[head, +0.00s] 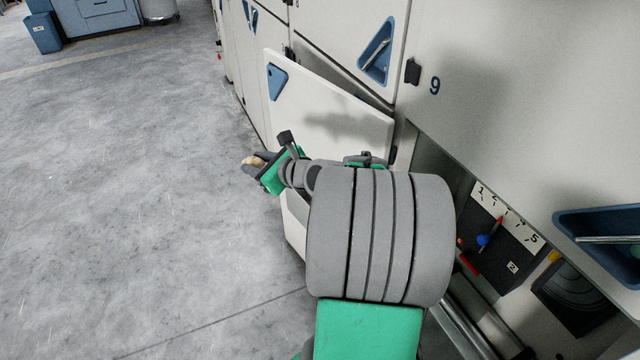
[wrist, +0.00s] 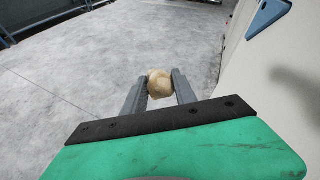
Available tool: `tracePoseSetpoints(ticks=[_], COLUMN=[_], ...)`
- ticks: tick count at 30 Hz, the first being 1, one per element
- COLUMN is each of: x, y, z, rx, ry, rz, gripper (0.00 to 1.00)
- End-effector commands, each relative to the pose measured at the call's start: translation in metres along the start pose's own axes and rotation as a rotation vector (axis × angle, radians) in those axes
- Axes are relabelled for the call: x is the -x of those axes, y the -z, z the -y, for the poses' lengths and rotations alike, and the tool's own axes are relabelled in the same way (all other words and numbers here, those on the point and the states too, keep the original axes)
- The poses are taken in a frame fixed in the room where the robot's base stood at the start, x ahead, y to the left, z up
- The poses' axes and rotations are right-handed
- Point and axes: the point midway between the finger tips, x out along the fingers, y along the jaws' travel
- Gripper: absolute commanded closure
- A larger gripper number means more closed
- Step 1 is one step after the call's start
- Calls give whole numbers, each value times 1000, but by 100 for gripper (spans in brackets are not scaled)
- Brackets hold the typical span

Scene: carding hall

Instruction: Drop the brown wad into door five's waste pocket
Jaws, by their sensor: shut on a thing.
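My gripper (wrist: 160,86) is shut on a tan-brown wad (wrist: 160,84), held between its two grey fingertips in the wrist view. In the head view the wad (head: 253,161) shows small at the tip of my gripper (head: 254,162), out over the grey floor and left of an open door. That door (head: 335,105), a cream panel with a blue triangular recess, stands swung out from the machine. I cannot read a five on any door, and a waste pocket is not clearly visible; my arm hides part of the opening.
Behind the open door is a dark bay with a number plate (head: 507,215), a blue knob (head: 483,240) and red levers. A blue bin (head: 42,33) stands far left. The floor on the left is clear.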

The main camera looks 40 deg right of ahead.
Motion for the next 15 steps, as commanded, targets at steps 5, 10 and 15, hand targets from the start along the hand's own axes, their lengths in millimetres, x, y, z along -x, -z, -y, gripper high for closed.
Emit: tracePoseSetpoints(ticks=[5, 10, 15], x=[-16, -12, -8], y=[100, 172, 199], z=[78, 126, 143], rx=[56, 108, 132], ry=[203, 348, 404], rz=[-47, -91, -108], gripper=[100, 100, 100])
